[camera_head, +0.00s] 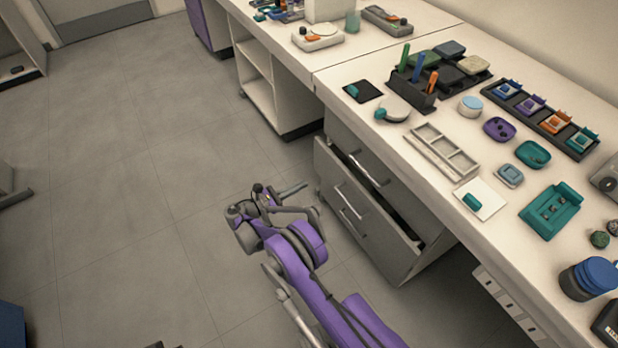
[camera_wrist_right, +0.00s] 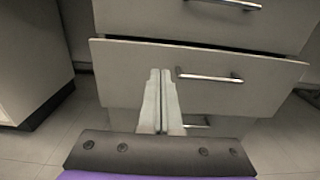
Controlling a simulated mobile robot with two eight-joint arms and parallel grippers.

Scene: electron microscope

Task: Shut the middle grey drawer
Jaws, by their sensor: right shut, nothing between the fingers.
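The grey drawer unit stands under the bench. Its middle grey drawer (camera_head: 365,211) sticks out, with a dark gap along its top edge. In the right wrist view the middle drawer (camera_wrist_right: 125,68) has a bar handle (camera_wrist_right: 210,77) on its front. My right gripper (camera_head: 304,187) is shut and empty, in front of the drawer and towards its left end. In the wrist view its fingertips (camera_wrist_right: 160,73) overlap the drawer front, left of the handle; I cannot tell if they touch. My left gripper is not in view.
The top drawer (camera_wrist_right: 160,18) looks shut; the bottom drawer (camera_wrist_right: 122,119) is partly hidden. The bench (camera_head: 350,68) above carries trays, a pen holder (camera_head: 412,90) and small dishes. An open shelf unit (camera_head: 262,90) stands left of the drawers. The floor (camera_head: 130,170) is clear.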

